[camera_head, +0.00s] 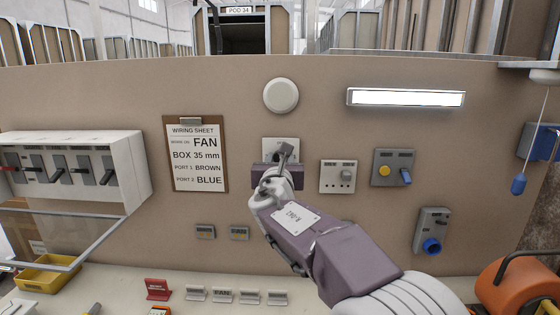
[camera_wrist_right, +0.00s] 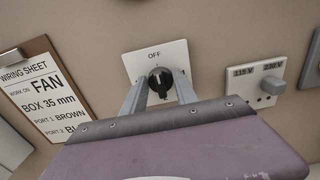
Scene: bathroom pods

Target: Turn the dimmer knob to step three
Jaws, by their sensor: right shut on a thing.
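The dimmer's white square plate (camera_head: 270,143) is on the beige wall panel, below a round white disc. In the right wrist view the plate (camera_wrist_right: 135,64) has the word OFF at its top and a black knob (camera_wrist_right: 160,80) with a pale pointer line. My right gripper (camera_head: 286,151) is at the plate and hides the knob in the head view. In the wrist view its two metal fingers (camera_wrist_right: 160,85) stand on either side of the knob, shut on it. My left gripper is not in view.
A wiring sheet clipboard (camera_head: 197,155) hangs to the left. A lit strip lamp (camera_head: 405,98) is above right. Small cards stand on the ledge below.

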